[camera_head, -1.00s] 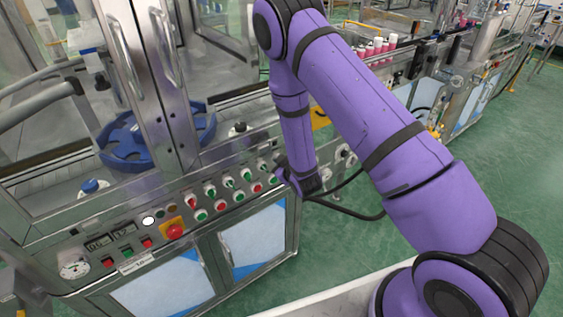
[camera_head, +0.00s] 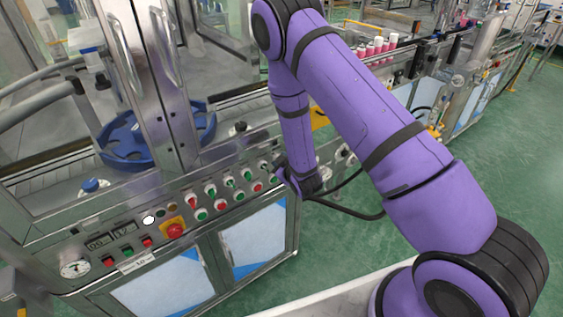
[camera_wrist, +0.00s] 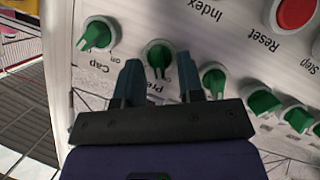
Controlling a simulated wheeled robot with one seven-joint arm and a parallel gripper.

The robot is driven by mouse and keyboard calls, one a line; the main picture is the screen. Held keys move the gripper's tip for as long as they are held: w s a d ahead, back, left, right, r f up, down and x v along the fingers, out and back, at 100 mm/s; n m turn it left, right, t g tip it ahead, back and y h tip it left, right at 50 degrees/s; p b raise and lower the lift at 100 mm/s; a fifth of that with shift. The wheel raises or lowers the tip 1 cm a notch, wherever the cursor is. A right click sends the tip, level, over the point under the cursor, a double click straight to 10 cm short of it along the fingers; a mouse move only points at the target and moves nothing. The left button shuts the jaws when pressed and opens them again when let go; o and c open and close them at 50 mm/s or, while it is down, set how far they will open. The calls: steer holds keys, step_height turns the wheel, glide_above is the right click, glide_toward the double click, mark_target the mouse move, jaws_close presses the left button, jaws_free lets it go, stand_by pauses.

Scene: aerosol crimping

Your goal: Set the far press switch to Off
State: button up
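The press switch (camera_wrist: 158,54) is a green knob in a white ring, its label partly hidden but starting "Pre". Its grip ridge runs roughly up and down in the wrist view. My gripper (camera_wrist: 158,63) is open, with its two dark fingers apart, one on each side of the press switch's lower part. I cannot tell whether either finger touches the knob. In the head view my gripper is at the right end of the control panel, mostly hidden by the wrist, and the switch cannot be made out there.
A green Cap knob (camera_wrist: 97,34) is on the left, another green knob (camera_wrist: 214,79) close on the right, with several more beyond. A red Reset button (camera_wrist: 295,12) is at the upper right. A red emergency button (camera_head: 174,230) is on the panel's left part.

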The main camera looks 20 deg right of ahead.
steer(key=v, duration=1)
steer(key=shift+s+r, duration=0.15)
steer(key=shift+s, duration=0.15)
steer(key=s+d+r+m+g, duration=0.1)
steer(key=d+r+m+g, duration=0.15)
steer(key=r, duration=1.05)
steer(key=s+d+r+m+g, duration=0.1)
steer(key=r+m+g, duration=0.15)
steer(key=r, duration=0.95)
steer(key=s+d+r+m+g, duration=0.1)
steer(key=s+r, duration=0.4)
steer(key=s, duration=0.3)
steer(key=s+d+r+m+g+h, duration=0.1)
steer(key=s+r, duration=0.4)
steer(key=s, duration=0.3)
steer(key=s+d+r+g, duration=0.1)
steer(key=s+r, duration=0.3)
steer(key=s, duration=0.5)
steer(key=shift+r+m+g, duration=0.4)
steer(key=shift+g, duration=0.1)
steer(key=shift+d, duration=0.1)
